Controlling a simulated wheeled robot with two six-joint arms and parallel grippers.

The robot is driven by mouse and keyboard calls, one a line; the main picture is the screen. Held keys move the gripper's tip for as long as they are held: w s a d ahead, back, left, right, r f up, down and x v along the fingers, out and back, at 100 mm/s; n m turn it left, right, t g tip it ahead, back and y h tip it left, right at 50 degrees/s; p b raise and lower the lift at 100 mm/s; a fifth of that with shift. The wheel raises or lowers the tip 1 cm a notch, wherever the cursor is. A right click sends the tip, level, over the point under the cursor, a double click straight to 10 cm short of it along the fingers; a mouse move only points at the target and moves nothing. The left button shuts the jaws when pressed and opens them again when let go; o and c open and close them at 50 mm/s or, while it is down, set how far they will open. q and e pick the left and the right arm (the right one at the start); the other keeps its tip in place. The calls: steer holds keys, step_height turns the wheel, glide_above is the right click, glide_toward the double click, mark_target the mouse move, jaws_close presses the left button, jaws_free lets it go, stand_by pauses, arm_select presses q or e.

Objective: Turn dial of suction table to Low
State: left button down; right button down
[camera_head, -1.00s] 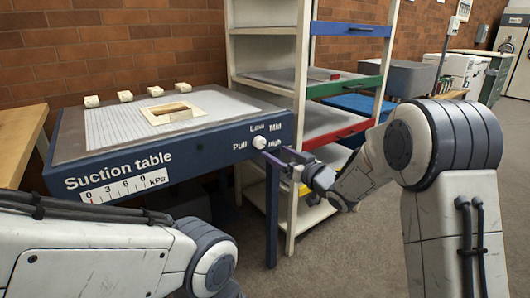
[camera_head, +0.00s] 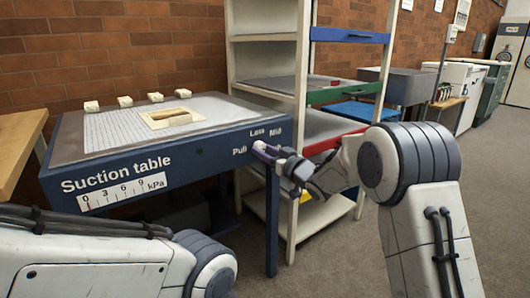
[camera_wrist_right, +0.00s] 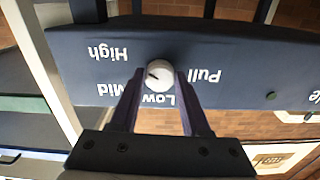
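The suction table (camera_head: 120,180) stands at the left, with a blue front panel. Its round white dial (camera_wrist_right: 160,73) shows in the right wrist view, with the labels Pull, Low, Mid and High around it, upside down there. The dark mark on the dial sits on its left side there, the side of Mid and High. My right gripper (camera_head: 262,151) is at the panel's right end and covers most of the dial and High in the head view. Its fingers stand open on either side of the dial; contact is unclear. My left gripper is out of view; only its arm shows.
A white shelf rack (camera_head: 302,100) with coloured drawers stands just right of the dial, close to my right gripper. Small pale blocks and a framed piece (camera_head: 170,117) lie on the tabletop. A wooden table (camera_head: 18,140) is at the far left. Floor is clear at right.

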steer(key=shift+n, duration=0.3)
steer(key=n+b, duration=0.9)
steer(key=n, duration=0.8)
steer(key=shift+d+f+b, duration=0.1)
steer(key=shift+f+b, duration=0.05)
steer(key=shift+b, duration=0.15)
steer(key=n+b, duration=0.2)
steer(key=n, duration=0.1)
steer(key=shift+n, duration=0.3)
steer(key=shift+n+b, duration=1)
steer(key=shift+n, duration=0.2)
steer(key=shift+r, duration=0.2)
steer(key=shift+c, duration=1.8)
jaws_free()
